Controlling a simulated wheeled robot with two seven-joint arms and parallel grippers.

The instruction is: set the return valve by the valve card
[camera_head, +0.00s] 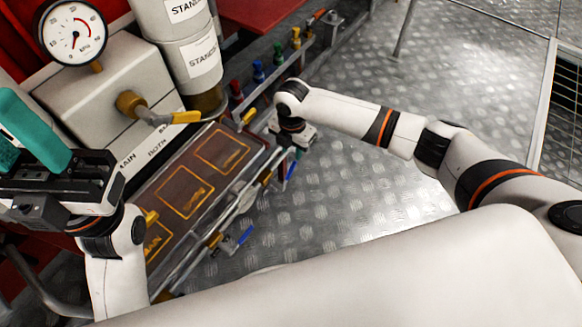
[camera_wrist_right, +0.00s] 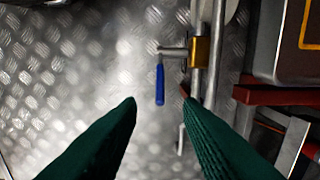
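A blue-handled valve with a brass body (camera_wrist_right: 200,52) sits on a pipe in the right wrist view. Its blue handle (camera_wrist_right: 159,84) points down the picture. My right gripper (camera_wrist_right: 159,104) is open, its two green fingers apart, with the handle's end in line with the gap. I cannot tell the depth left between them. In the head view, my right wrist (camera_head: 295,130) is beside the pipes. My left gripper (camera_head: 35,130) is by the grey box, its teal fingers seen from the side. A yellow-handled valve (camera_head: 160,115) is on that box. I cannot pick out the valve card.
A pressure gauge (camera_head: 72,32) stands on the grey box (camera_head: 105,95). A tray with orange-outlined slots (camera_head: 170,165) lies between my arms. Another blue handle (camera_head: 245,236) shows on the near pipes. Several coloured knobs (camera_head: 258,70) line the back rail. The metal floor (camera_head: 370,215) at right is clear.

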